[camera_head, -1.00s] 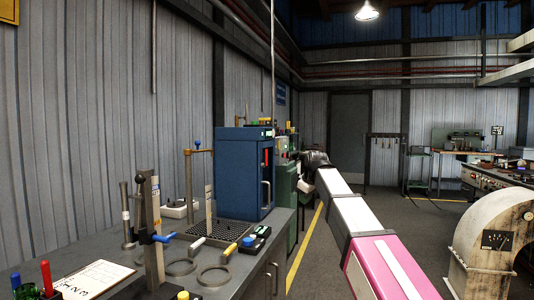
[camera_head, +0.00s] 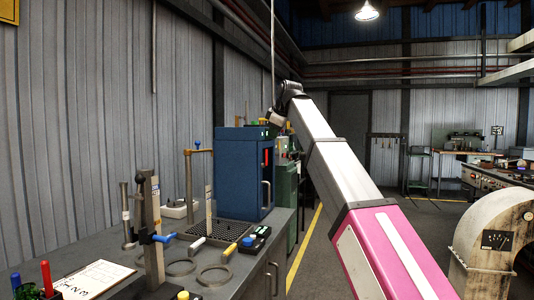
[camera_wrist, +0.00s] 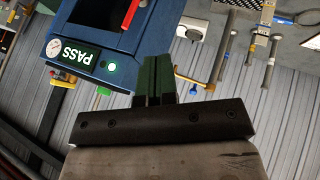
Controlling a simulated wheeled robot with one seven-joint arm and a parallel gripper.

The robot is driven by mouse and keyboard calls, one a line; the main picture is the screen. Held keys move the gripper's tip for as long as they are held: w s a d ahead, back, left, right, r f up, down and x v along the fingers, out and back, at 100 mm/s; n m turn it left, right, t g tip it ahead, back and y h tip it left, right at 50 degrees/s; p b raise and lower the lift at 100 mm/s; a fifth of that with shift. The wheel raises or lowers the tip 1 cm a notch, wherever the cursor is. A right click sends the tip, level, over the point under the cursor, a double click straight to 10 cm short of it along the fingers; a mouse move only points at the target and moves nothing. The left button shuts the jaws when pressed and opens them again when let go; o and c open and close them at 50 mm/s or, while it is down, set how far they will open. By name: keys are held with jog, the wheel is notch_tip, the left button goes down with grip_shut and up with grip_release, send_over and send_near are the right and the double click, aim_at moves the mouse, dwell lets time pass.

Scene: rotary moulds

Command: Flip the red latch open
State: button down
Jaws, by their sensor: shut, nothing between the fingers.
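The red latch (camera_head: 266,156) is a small upright red bar on the front of the blue cabinet (camera_head: 238,175), beside its dark door panel.
The grey bench (camera_head: 222,272) holds a lever press (camera_head: 150,235), metal rings (camera_head: 214,274) and a perforated tray (camera_head: 213,231). Green machinery stands behind the cabinet. The aisle floor is clear.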

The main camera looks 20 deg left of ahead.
aim_at(266, 152)
jog(key=x, duration=0.3)
jog(key=w+x, duration=0.1)
jog(key=x, duration=0.3)
jog(key=w+r+x, duration=0.1)
jog(key=x, duration=0.3)
jog(key=shift+f, duration=0.1)
jog(key=shift+w, duration=0.75)
